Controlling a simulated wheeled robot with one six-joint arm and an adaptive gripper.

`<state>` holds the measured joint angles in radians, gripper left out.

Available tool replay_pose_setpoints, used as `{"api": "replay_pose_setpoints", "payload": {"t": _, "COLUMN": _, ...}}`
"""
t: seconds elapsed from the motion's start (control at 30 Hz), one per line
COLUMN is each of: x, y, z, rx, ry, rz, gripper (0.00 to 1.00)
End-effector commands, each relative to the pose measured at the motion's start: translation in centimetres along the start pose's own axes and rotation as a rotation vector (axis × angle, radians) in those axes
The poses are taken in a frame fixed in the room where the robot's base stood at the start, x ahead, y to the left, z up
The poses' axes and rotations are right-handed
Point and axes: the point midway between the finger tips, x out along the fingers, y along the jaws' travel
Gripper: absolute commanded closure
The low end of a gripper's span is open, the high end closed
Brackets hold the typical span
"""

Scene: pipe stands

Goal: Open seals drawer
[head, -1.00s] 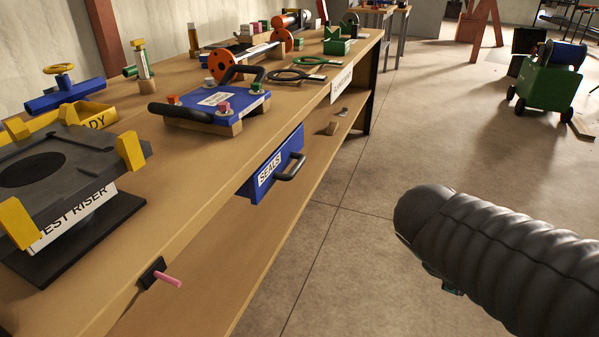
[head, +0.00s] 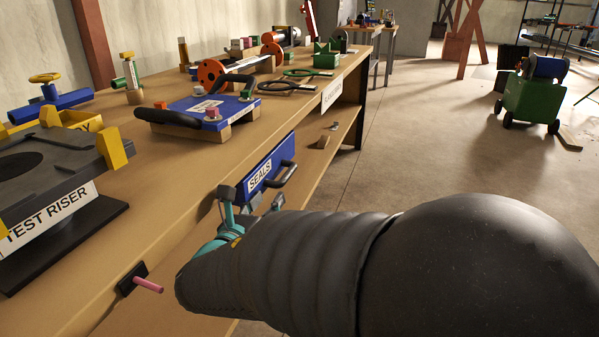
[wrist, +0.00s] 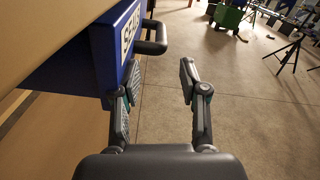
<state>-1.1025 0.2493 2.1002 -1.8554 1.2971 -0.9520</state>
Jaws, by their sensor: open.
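The blue seals drawer (head: 268,168) hangs under the bench top, with a white SEALS label and a dark handle (head: 286,175) on its front. It looks shut or nearly so; I cannot tell exactly. In the wrist view the drawer (wrist: 108,48) is at upper left, and its handle (wrist: 152,42) stands out ahead of my fingers. My gripper (wrist: 164,92) is open and empty, its left finger close to the drawer front and its right finger over open floor. In the head view my gripper (head: 252,200) is just near of the drawer, partly hidden by my arm.
The wooden bench (head: 165,190) runs along the left. A pink peg (head: 148,286) sticks out from its front edge. A blue plate with black handles (head: 200,112) and the test riser (head: 50,215) stand on top. The floor to the right is clear up to a green cart (head: 533,95).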

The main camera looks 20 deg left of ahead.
Motion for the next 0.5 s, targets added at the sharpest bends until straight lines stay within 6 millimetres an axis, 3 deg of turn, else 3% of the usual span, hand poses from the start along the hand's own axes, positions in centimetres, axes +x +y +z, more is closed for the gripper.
{"api": "replay_pose_setpoints", "payload": {"t": 0.5, "x": 9.4, "y": -0.2, "z": -0.1, "rx": 0.003, "ry": 0.003, "rz": -0.004, "gripper": 0.57}}
